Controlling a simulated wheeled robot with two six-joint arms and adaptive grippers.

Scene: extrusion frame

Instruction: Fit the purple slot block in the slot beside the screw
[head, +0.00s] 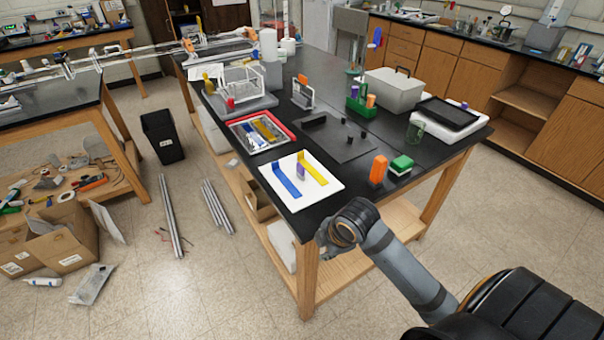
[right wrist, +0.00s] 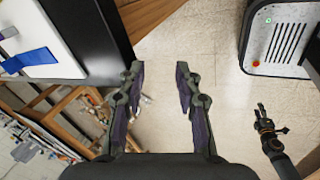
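A small purple block (head: 300,172) stands on a white mat (head: 325,196) near the table's front corner. It is between a blue bracket (head: 286,181) and a yellow bracket (head: 314,172). A pale frame (head: 241,80) stands on a grey base farther back; its slots and any screw are too small to make out. My right gripper (right wrist: 160,75) is open and empty beyond the table edge, over the floor. What looks like my left gripper (right wrist: 266,112) shows in the right wrist view, too small to read.
An orange block (head: 378,170) and a green block (head: 401,165) stand right of the mat. A red-rimmed tray (head: 236,125) lies behind it. A dark mat (head: 343,144) holds small black parts. The table edge and leg (head: 308,280) are close to my right arm.

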